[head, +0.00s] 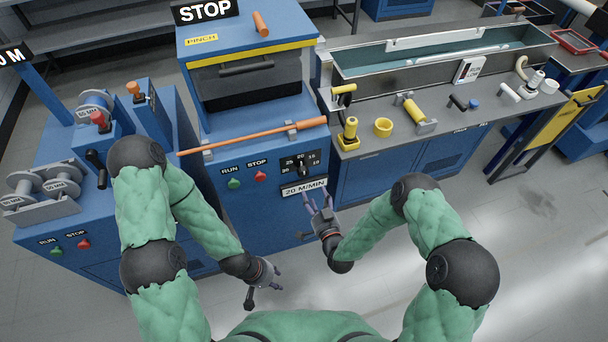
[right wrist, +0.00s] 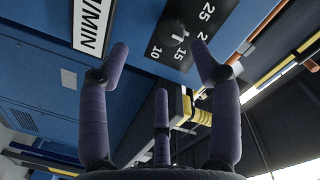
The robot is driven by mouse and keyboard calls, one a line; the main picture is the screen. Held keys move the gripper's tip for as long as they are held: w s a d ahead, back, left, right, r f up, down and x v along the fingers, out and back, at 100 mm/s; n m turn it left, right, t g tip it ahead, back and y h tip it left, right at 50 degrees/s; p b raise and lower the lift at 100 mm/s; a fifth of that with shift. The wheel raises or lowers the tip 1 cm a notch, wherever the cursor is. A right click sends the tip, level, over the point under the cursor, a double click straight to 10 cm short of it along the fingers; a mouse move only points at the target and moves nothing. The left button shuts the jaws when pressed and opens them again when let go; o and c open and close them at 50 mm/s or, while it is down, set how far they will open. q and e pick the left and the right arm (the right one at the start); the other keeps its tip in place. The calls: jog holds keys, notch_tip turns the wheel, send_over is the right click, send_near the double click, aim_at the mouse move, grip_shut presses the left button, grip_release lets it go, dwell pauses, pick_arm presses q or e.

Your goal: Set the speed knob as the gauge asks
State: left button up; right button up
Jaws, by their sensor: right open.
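The black speed dial plate (head: 315,165) is on the front of the blue middle machine, marked from 10 to 30. Its round black knob (head: 303,171) is at the centre; in the right wrist view the knob (right wrist: 172,32) shows a pale mark that seems to face near 15, though it is small. A white sign (head: 304,187) below reads 20 M/MIN; part of the sign (right wrist: 92,25) shows in the right wrist view. My right gripper (head: 321,203) is open and empty, just below the sign, apart from the knob. My left gripper (head: 266,288) hangs low, fingers spread, empty.
RUN and STOP buttons, green (head: 234,183) and red (head: 260,176), are left of the dial. An orange bar (head: 254,135) crosses the machine above it. A grey bench (head: 440,115) with yellow fittings is to the right. The floor in front is clear.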

aim_at(305, 174)
jog(key=shift+t, duration=0.4)
jog(key=x, duration=0.3)
jog(key=b+x, duration=0.1)
jog(key=x, duration=0.3)
jog(key=r+b+x, duration=0.1)
jog(key=x, duration=0.2)
jog(key=shift+w+a, duration=0.25)
jog(key=shift+a, duration=0.05)
jog(key=c, duration=1.1)
